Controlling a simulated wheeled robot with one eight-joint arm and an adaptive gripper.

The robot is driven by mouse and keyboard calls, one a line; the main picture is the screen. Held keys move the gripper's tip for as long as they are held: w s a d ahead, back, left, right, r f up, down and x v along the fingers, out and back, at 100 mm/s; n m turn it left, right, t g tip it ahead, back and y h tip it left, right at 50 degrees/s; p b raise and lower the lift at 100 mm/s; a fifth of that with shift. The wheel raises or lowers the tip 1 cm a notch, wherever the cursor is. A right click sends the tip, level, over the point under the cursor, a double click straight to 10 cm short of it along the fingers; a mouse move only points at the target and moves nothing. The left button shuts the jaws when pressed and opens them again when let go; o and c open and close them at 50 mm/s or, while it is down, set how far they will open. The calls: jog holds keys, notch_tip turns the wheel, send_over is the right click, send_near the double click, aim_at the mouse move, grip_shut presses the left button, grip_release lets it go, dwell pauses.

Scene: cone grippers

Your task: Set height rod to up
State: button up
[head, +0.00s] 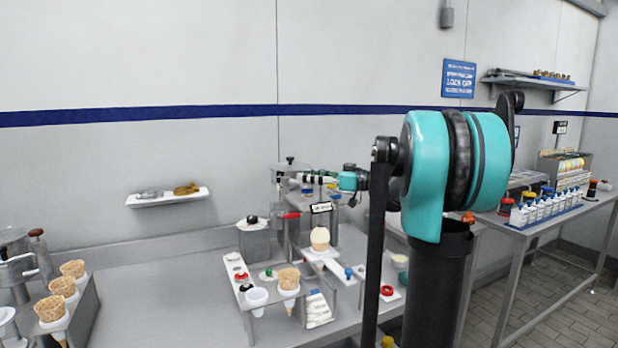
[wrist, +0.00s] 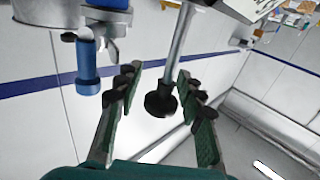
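In the wrist view, a slim metal rod (wrist: 178,48) with a black round knob (wrist: 160,100) at its lower end runs down between the fingers of my gripper (wrist: 158,76). It looks like the height rod. The fingers are apart, with a visible gap on each side of the rod; whether the knob lies level with the fingertips in depth I cannot tell. In the head view my gripper (head: 318,178) is small, at the upper part of the metal machine (head: 298,215) on the counter. The rod cannot be made out there.
A blue-tipped handle (wrist: 87,65) hangs left of my fingers in the wrist view. A red lever (head: 291,215) sticks out of the machine. A rack with cones (head: 289,278) stands in front, and a wall shelf (head: 168,196) is to the left.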

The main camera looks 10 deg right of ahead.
jog(key=shift+a, duration=0.1)
jog(key=shift+c, duration=0.6)
grip_shut()
jog(key=shift+w+r, duration=0.1)
jog(key=shift+r, duration=1.3)
jog(key=shift+o, duration=0.6)
grip_release()
jog(key=v, duration=1.2)
jog(key=shift+f, duration=0.1)
